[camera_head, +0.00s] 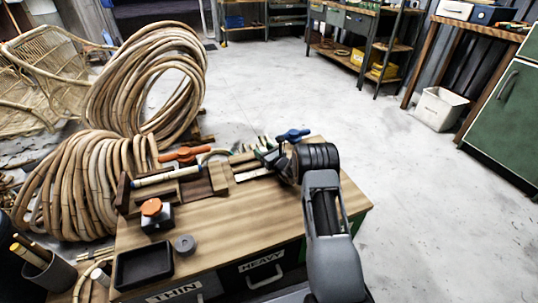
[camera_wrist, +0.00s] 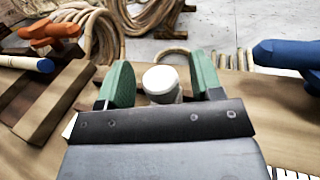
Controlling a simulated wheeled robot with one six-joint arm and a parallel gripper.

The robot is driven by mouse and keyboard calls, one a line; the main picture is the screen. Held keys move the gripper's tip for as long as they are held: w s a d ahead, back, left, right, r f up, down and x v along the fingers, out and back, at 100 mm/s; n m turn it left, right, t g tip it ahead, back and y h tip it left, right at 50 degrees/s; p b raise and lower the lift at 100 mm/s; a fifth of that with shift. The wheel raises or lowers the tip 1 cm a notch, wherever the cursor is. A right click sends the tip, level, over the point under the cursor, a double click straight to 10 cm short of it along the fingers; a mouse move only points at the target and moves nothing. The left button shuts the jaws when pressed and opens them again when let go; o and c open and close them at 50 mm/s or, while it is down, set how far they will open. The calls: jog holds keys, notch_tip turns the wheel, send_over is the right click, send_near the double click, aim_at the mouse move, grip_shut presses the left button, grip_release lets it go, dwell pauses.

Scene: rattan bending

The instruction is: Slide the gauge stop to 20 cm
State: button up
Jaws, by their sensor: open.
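My gripper (camera_wrist: 162,88) has green finger pads set wide apart in the wrist view. A pale, round-topped post (camera_wrist: 161,78) shows between or just beyond them; I cannot tell if it is the gauge stop, and no contact is clear. A piece of scale with dark marks (camera_wrist: 291,173) shows at the lower right edge, its numbers unreadable. In the head view my gripper (camera_head: 268,158) is over the back right of the wooden bench (camera_head: 240,225), and my wrist hides part of what lies beneath it.
A blue handle (camera_wrist: 290,55) is right of my gripper, and an orange-handled clamp (camera_wrist: 50,32) is left. The bench holds a pale rod (camera_head: 165,176), an orange-capped jar (camera_head: 155,215), a black tray (camera_head: 143,266) and a grey disc (camera_head: 185,244). Rattan coils (camera_head: 85,185) stand left.

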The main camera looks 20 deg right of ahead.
jog(key=p+v, duration=0.4)
jog(key=v, duration=0.9)
jog(key=shift+s, duration=0.25)
jog(key=s+a+r+n+g+y+p, duration=0.2)
jog(key=s+a+r+n+g+p, duration=0.3)
jog(key=r, duration=0.6)
jog(key=s+a+r+n+g+y+p, duration=0.1)
jog(key=s+a+r+n+g+p, duration=0.2)
jog(key=a+r+n+p, duration=0.5)
jog(key=s+a+r+n+g+y+p, duration=0.25)
jog(key=s+r+n+g+p, duration=0.2)
jog(key=r, duration=0.85)
jog(key=s+d+r+n+h+p, duration=0.2)
jog(key=s+r+n+h+p, duration=0.4)
jog(key=r, duration=0.5)
jog(key=s+d+r+n+h+p, duration=0.3)
jog(key=s+r+n+h+p, duration=0.3)
jog(key=s+r+n+p, duration=0.2)
jog(key=shift+s+d+r+p, duration=0.3)
jog(key=shift+s+r+p, duration=0.55)
jog(key=shift+s+r, duration=0.65)
jog(key=shift+w+r+g+h, duration=0.1)
jog(key=shift+g+h, duration=0.15)
